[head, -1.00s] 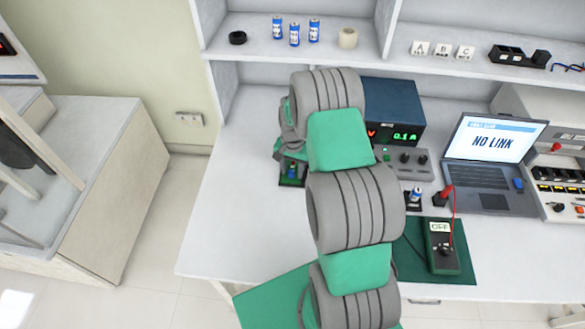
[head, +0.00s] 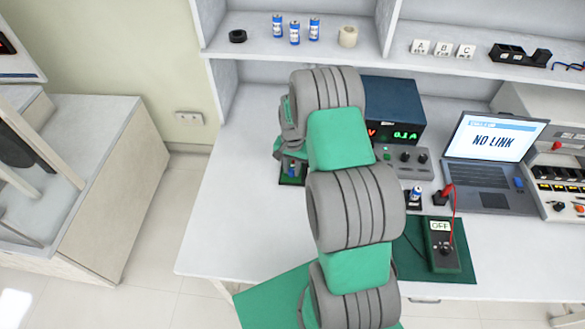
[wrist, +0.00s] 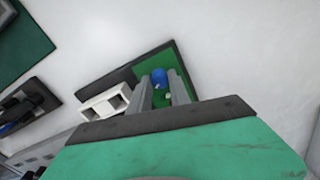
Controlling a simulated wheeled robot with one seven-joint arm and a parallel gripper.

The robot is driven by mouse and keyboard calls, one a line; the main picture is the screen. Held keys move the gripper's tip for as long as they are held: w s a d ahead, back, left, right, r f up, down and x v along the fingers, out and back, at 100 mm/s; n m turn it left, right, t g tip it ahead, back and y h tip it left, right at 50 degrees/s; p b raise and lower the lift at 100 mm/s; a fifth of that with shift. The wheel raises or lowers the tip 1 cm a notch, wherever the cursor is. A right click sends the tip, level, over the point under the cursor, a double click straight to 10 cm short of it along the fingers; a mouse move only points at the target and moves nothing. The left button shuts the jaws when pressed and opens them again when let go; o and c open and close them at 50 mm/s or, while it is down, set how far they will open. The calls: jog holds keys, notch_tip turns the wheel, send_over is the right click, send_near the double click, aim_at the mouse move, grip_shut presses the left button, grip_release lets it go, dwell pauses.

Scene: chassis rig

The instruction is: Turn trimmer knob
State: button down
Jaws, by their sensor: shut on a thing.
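The trimmer knob (wrist: 159,76) is a small blue round part on a green circuit board (wrist: 184,71) with a dark edge. In the wrist view it sits between the two fingers of my gripper (wrist: 163,86), which is shut on it. A small white pointer or mark shows just below the blue part. In the head view the board (head: 291,180) lies on the bench at the left of my arm, and my gripper is mostly hidden there by the arm.
A power supply (head: 394,112) reading 0.1 A stands behind my arm. A laptop (head: 490,150) shows "NO LINK". A multimeter (head: 442,246) reading OFF lies on a green mat. The bench's left part is clear.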

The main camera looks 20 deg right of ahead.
aim_at(292, 170)
jog(key=shift+f+n+b, duration=0.3)
jog(key=shift+n+b, duration=0.1)
jog(key=shift+b, duration=0.25)
jog(key=shift+n+b, duration=0.4)
jog(key=shift+r+n, duration=0.3)
jog(key=shift+n, duration=0.1)
jog(key=c, duration=1.2)
grip_release()
notch_tip(292, 170, up, 8)
jog(key=shift+f+b, duration=0.1)
jog(key=shift+b, duration=0.6)
